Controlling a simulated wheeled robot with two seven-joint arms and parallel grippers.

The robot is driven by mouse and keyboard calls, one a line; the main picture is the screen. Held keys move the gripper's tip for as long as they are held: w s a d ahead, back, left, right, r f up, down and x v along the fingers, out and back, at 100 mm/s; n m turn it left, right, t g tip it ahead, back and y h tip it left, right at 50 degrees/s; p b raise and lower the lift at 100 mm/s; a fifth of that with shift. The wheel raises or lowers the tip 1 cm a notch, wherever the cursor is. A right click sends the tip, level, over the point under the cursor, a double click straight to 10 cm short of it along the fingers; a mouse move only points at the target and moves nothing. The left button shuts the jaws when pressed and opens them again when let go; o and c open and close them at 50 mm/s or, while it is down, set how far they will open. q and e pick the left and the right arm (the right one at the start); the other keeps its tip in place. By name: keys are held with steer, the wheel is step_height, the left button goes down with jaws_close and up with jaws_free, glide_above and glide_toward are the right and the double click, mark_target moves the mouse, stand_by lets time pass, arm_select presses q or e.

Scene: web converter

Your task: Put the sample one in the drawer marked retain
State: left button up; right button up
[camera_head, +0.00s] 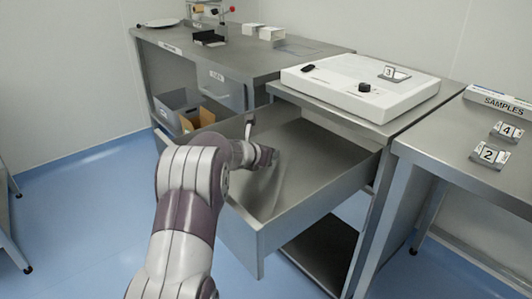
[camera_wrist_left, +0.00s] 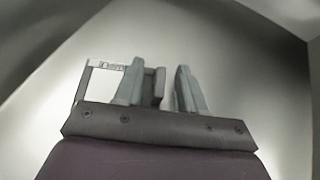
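A wide grey drawer (camera_head: 335,170) is pulled out under the bench with the white panel. Its front face is turned from me, so I cannot read any marking. My left arm reaches over it, with the left gripper (camera_head: 262,150) low inside or just above it. My right gripper is not in view.
Samples four (camera_head: 507,131) and two (camera_head: 489,155) lie on the right table by the SAMPLES box (camera_head: 498,100). A grey bin (camera_head: 172,101) with cardboard stands left of the drawer.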

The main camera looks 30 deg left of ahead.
arm_select(q)
steer(key=shift+r+p, duration=0.25)
steer(key=shift+p, duration=0.05)
steer(key=shift+s+r, duration=0.15)
steer(key=shift+s, duration=0.2)
steer(key=p+v, duration=0.1)
steer(key=v, duration=1)
steer(key=shift+s, duration=0.1)
